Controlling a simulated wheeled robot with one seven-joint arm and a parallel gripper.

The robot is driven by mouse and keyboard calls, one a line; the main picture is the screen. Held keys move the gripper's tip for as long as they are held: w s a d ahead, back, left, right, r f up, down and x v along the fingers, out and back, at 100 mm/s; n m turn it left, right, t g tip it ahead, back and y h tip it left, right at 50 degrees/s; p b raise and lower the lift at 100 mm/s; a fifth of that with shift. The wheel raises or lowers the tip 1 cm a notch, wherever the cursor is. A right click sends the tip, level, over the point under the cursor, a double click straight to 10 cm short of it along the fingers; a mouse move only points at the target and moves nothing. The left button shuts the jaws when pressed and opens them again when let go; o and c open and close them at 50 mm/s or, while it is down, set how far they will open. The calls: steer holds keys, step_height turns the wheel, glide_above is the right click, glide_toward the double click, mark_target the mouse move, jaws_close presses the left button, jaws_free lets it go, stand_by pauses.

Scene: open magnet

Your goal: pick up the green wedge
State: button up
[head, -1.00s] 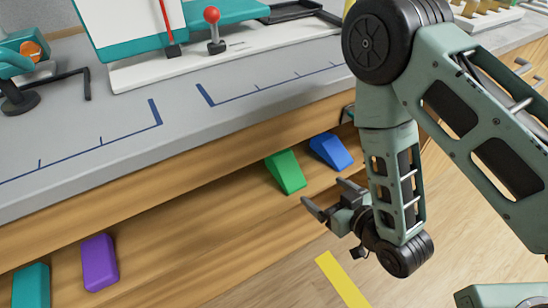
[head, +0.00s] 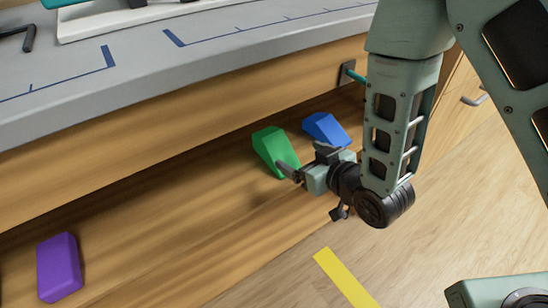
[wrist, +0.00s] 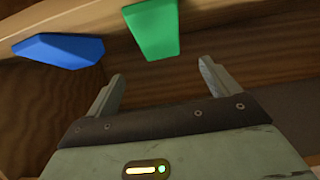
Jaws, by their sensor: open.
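The green wedge (head: 269,146) lies on the wooden shelf under the grey worktop, and its lower right is partly hidden by my gripper in the head view. In the wrist view the green wedge (wrist: 152,30) is beyond the fingertips, near the top middle. My gripper (head: 296,163) is open and empty, close to the wedge on its right side in the head view. Both fingers (wrist: 160,72) show apart in the wrist view, with nothing between them. I cannot tell whether a finger touches the wedge.
A blue wedge (head: 327,129) lies close to the right of the green one, and it also shows in the wrist view (wrist: 60,50). A purple block (head: 59,267) lies far left on the shelf. The worktop edge (head: 200,85) overhangs the shelf.

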mark_target(278, 144)
steer(key=shift+w+a+f+b, duration=0.3)
steer(key=shift+w+f+b, duration=0.2)
steer(key=shift+b, duration=1.7)
steer(key=b+x, duration=0.1)
steer(key=x, duration=0.1)
steer(key=b+x, duration=0.1)
steer(key=x, duration=0.1)
steer(key=shift+w+a+r, duration=0.15)
steer(key=shift+r, duration=0.05)
steer(key=shift+b+x, duration=1.05)
steer(key=shift+x, duration=1.55)
steer(key=shift+a, duration=0.1)
steer(key=c, duration=1.1)
